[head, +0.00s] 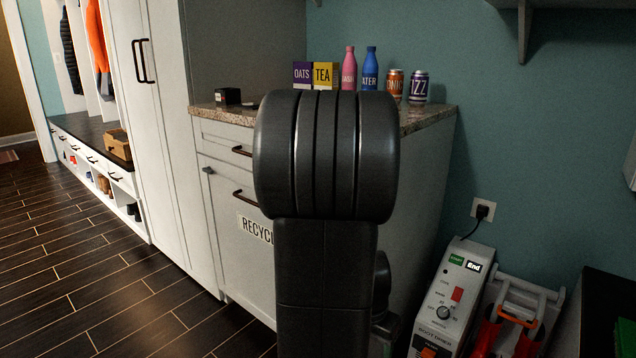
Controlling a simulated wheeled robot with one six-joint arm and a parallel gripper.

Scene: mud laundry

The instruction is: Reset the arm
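My own dark grey arm stands upright in the middle of the head view, its rounded joint in front of the granite counter. My gripper cannot be made out in this view. The arm hides part of the counter's front and of the cabinet below it.
The counter (432,118) holds an OATS box (302,74), a TEA box (325,76), pink (349,68) and blue (370,68) bottles, and two cans (418,88). A boot dryer (452,300) stands at right. Floor (95,285) at left is clear.

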